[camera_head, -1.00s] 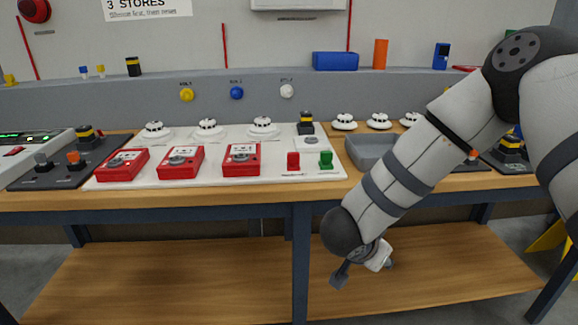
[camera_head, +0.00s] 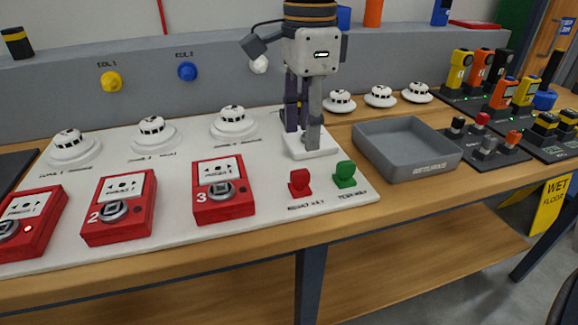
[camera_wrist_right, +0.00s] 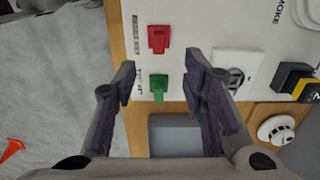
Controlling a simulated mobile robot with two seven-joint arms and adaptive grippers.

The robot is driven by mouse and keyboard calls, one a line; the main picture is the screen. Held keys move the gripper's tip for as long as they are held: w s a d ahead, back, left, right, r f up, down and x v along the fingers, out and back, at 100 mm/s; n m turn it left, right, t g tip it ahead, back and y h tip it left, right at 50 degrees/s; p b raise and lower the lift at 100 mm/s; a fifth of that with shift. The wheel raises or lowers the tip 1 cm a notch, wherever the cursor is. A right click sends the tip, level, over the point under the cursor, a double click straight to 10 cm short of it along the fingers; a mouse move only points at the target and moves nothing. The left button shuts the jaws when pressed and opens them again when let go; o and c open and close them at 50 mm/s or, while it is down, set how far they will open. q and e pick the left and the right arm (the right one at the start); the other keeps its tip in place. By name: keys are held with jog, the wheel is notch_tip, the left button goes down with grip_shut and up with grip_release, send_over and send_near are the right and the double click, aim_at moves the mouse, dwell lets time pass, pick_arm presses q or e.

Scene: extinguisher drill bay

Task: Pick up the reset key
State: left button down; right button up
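The reset key (camera_head: 299,183) is a small red key on the white panel, with its printed label in front of it. It also shows in the right wrist view (camera_wrist_right: 158,39), near top centre. The green test key (camera_head: 344,174) stands just right of it. My right gripper (camera_head: 303,138) points down over the panel, behind the two keys and near a white square plate (camera_wrist_right: 235,72). Its fingers are spread and empty. In the right wrist view the green key shows between the fingers and the red key lies beyond the fingertips. My left gripper is not in view.
Red call points (camera_head: 223,190) and white smoke detectors (camera_head: 152,132) share the panel on the left. A grey tray (camera_head: 407,147) sits right of the keys. A black and yellow item (camera_wrist_right: 305,88) stands close to the gripper. The panel in front of the keys is clear.

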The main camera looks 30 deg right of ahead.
aim_at(302, 171)
notch_tip(302, 171, down, 9)
jog(key=shift+a+f, duration=0.15)
grip_shut()
